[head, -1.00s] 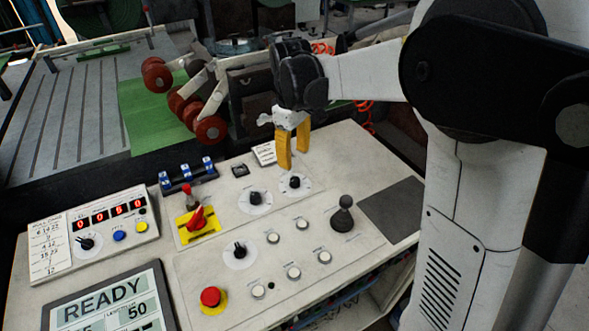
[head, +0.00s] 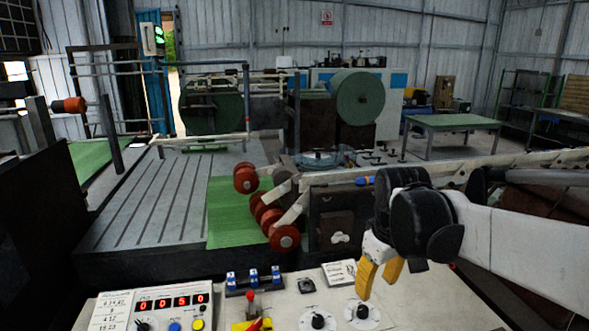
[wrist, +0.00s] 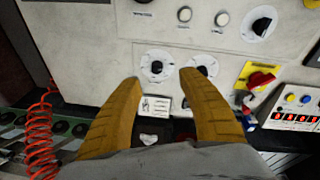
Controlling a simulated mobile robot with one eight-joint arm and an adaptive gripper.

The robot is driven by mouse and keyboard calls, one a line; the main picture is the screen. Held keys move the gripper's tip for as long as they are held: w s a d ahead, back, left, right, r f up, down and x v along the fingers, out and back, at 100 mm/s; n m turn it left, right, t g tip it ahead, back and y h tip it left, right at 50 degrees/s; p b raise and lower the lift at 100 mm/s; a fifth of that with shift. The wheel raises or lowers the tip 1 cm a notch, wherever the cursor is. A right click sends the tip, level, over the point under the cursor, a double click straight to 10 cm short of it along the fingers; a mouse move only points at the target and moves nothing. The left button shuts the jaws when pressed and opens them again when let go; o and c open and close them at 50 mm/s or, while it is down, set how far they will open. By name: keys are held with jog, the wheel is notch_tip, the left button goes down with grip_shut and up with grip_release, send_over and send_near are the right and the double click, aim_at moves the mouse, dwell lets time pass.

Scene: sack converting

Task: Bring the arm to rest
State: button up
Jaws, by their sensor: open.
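My gripper (head: 380,276) shows in the head view at the right, with its yellow fingers pointing down above the far edge of the control panel (head: 403,313). The fingers are apart and nothing is between them. In the wrist view my gripper (wrist: 164,80) is open over the panel, with two round dials (wrist: 157,66) (wrist: 199,68) just beyond the fingertips. The gripper does not appear to touch the panel. My arm reaches in from the right of the head view.
A red-digit counter box (head: 165,304) and blue switches (head: 254,279) are on the panel. Behind it are red rollers (head: 284,238), a green mat (head: 232,212) and a slatted bed (head: 160,195). A coiled red hose (wrist: 38,135) hangs near the gripper. A green table (head: 452,123) stands farther back.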

jog(key=s+f+m+t, duration=0.2)
jog(key=s+m+t, duration=0.3)
jog(key=s, duration=0.9)
jog(key=shift+s+f+b, duration=0.2)
jog(key=shift+s+b, duration=0.15)
jog(key=shift+b, duration=0.1)
jog(key=shift+d, duration=0.1)
jog(key=shift+c, duration=0.5)
dwell(0.4)
